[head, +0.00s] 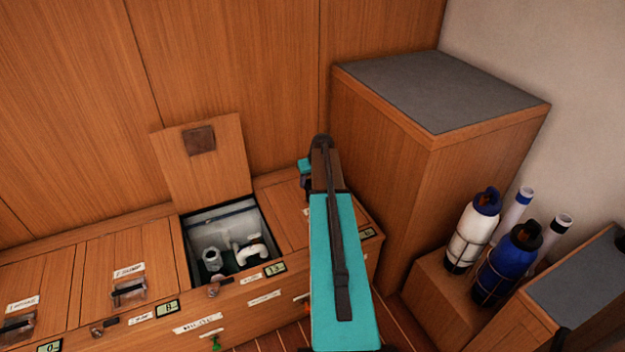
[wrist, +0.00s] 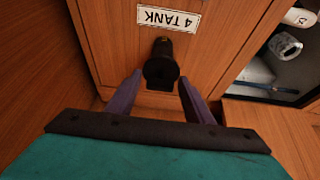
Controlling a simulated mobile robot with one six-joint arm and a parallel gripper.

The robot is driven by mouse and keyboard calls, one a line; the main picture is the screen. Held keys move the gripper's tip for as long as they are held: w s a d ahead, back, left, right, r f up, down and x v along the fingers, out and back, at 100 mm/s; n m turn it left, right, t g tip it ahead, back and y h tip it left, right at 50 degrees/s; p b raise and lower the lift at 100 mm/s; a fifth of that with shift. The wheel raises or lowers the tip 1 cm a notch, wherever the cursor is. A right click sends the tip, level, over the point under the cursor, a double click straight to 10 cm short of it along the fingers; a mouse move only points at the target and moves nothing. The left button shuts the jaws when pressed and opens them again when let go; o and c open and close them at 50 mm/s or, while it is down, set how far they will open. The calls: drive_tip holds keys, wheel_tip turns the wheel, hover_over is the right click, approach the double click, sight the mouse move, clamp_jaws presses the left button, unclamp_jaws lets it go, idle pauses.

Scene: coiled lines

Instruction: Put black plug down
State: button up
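A black, rounded piece that looks like the black plug (wrist: 161,68) is at the wooden lid below the "4 TANK" label (wrist: 168,17) in the wrist view. My gripper (wrist: 160,82) is open, with its two purple-grey fingers on either side of the piece's near end. Narrow gaps seem to show between the fingertips and the piece; I cannot tell if they touch. In the head view, my teal arm covers this lid and most of the gripper, and the plug cannot be made out there.
Left of my arm, an open locker (head: 225,240) holds white pipe fittings, with its raised lid (head: 203,160) behind. Closed lids with latches continue left. A tall grey-topped cabinet (head: 440,90) stands close on the right, and strapped white (head: 471,235) and blue (head: 508,265) bottles stand beyond.

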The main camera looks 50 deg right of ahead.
drive_tip(key=o, duration=0.4)
drive_tip(key=shift+c, duration=0.2)
drive_tip(key=p+v, duration=0.1)
drive_tip(key=v, duration=1.1)
drive_tip(key=shift+r, duration=0.15)
idle(0.5)
